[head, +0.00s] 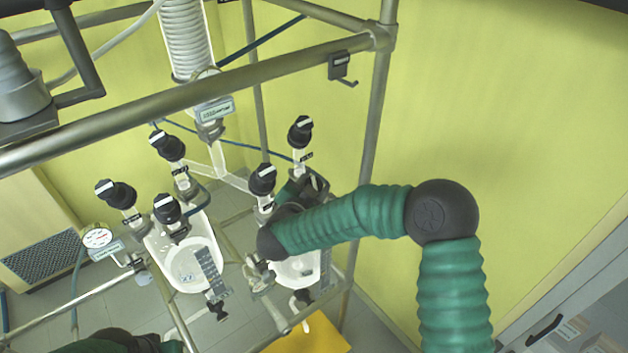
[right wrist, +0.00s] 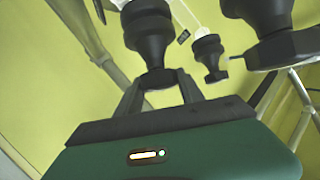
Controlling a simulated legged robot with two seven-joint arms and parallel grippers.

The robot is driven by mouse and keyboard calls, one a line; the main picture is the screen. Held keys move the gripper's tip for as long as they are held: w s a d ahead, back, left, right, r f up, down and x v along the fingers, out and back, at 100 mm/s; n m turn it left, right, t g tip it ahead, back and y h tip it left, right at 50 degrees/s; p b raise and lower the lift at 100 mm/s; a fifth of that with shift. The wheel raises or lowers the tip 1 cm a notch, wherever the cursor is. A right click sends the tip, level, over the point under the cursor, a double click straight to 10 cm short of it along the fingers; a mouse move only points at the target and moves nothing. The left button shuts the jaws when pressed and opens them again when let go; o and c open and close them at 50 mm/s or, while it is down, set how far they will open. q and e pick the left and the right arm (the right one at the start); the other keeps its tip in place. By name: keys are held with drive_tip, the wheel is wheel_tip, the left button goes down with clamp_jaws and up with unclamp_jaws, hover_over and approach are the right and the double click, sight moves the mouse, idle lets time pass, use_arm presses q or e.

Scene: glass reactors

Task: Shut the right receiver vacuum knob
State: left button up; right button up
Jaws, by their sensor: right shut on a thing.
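The right receiver (head: 295,268) is a white vessel at the right of the rack, partly hidden behind my right arm. Two black knobs with white marks stand by it: a front one (head: 262,179) and a rear one (head: 300,131). My right gripper (head: 316,184) is among their stems, mostly hidden by my arm in the head view. In the right wrist view my right gripper (right wrist: 158,88) is shut around the lower part of a black knob (right wrist: 148,32). I cannot tell for sure which of the two it is. My left gripper is out of view.
The left receiver (head: 190,265) has several black knobs (head: 166,209) above it. A gauge (head: 97,237) sits at the left. A metal rail (head: 230,85) and upright post (head: 375,130) frame the rack. Other knobs (right wrist: 208,55) are close to the gripper in the wrist view.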

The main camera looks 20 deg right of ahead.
drive_tip(key=m+g+h+p, duration=0.1)
drive_tip(key=m+g, duration=0.1)
drive_tip(key=m+g+p, duration=0.1)
drive_tip(key=m+g, duration=0.1)
drive_tip(key=shift+a+r+m+h, duration=0.1)
drive_tip(key=shift+r+m+h, duration=0.1)
drive_tip(key=shift+m+h, duration=0.15)
drive_tip(key=shift+m+g+p, duration=0.5)
drive_tip(key=shift+m+g, duration=0.35)
drive_tip(key=shift+g, duration=0.35)
drive_tip(key=m+g, duration=0.3)
drive_tip(key=g, duration=0.1)
drive_tip(key=shift+f+m, duration=0.25)
drive_tip(key=shift+m, duration=0.05)
drive_tip(key=shift+s+m+g+y, duration=0.1)
drive_tip(key=shift+m+g+y, duration=0.5)
drive_tip(key=shift+m+y, duration=0.1)
drive_tip(key=shift+r+g, duration=0.2)
drive_tip(key=shift+g, duration=0.1)
drive_tip(key=o, duration=1.4)
drive_tip(key=shift+f, duration=0.1)
